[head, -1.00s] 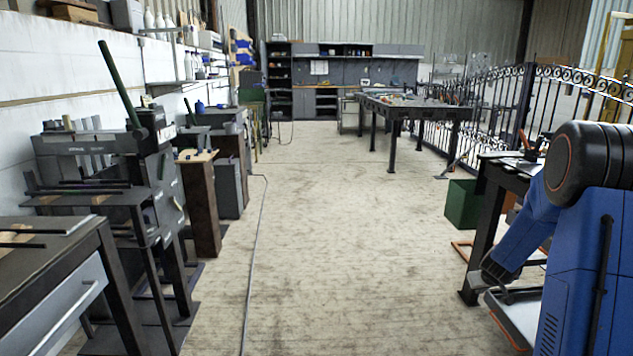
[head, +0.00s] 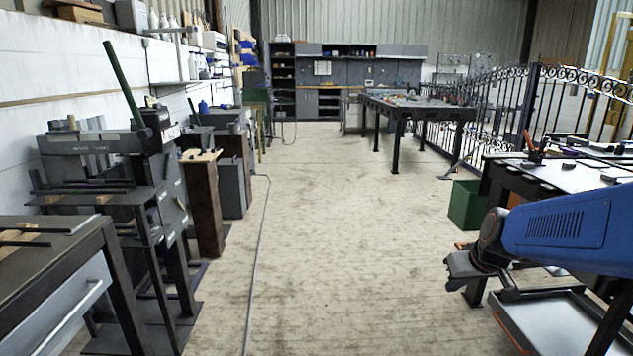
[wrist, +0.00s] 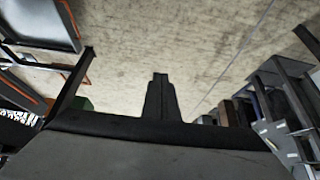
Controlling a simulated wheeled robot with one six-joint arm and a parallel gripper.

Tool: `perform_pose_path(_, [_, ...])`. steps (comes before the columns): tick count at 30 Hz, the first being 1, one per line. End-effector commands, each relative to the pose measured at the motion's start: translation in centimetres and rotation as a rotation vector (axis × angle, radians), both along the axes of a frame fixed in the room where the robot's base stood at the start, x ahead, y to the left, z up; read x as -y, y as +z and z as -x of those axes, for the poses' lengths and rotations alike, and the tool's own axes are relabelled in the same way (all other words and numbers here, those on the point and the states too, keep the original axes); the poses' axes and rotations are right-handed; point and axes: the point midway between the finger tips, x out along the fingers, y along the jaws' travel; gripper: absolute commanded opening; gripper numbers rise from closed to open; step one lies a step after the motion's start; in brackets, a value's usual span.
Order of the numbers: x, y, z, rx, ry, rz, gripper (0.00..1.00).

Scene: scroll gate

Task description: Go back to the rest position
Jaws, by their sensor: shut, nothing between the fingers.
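My gripper (head: 456,263) is at the end of my blue arm, right of the middle in the head view. It hangs over the aisle, left of the right-hand workbench. In the wrist view my gripper (wrist: 160,78) shows as two dark fingers pressed together, with nothing between them and bare floor beyond. It touches nothing that I can see.
A dark workbench (head: 563,178) with a lower tray (head: 560,328) stands close at right. A green bin (head: 465,205) is behind my gripper. Machines and a drawer bench (head: 60,300) line the left. The aisle floor (head: 320,220) is clear.

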Motion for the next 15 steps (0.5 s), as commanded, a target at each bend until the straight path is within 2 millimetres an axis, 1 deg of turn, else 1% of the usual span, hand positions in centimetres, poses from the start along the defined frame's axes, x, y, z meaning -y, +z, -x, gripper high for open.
perform_pose_path(1, [-0.9, 0.7, 1.6, -0.002, 0.006, -0.004, 0.00])
perform_pose_path(5, [-2.5, 1.8, 5.4, -0.022, 0.008, -0.010, 0.00])
perform_pose_path(6, [-2.9, 2.0, 6.6, -0.030, 0.009, -0.011, 0.00])
perform_pose_path(14, [-4.9, 2.9, 14.5, -0.069, -0.004, -0.012, 0.00])
perform_pose_path(15, [-5.0, 2.9, 15.8, -0.077, -0.008, -0.009, 0.00])
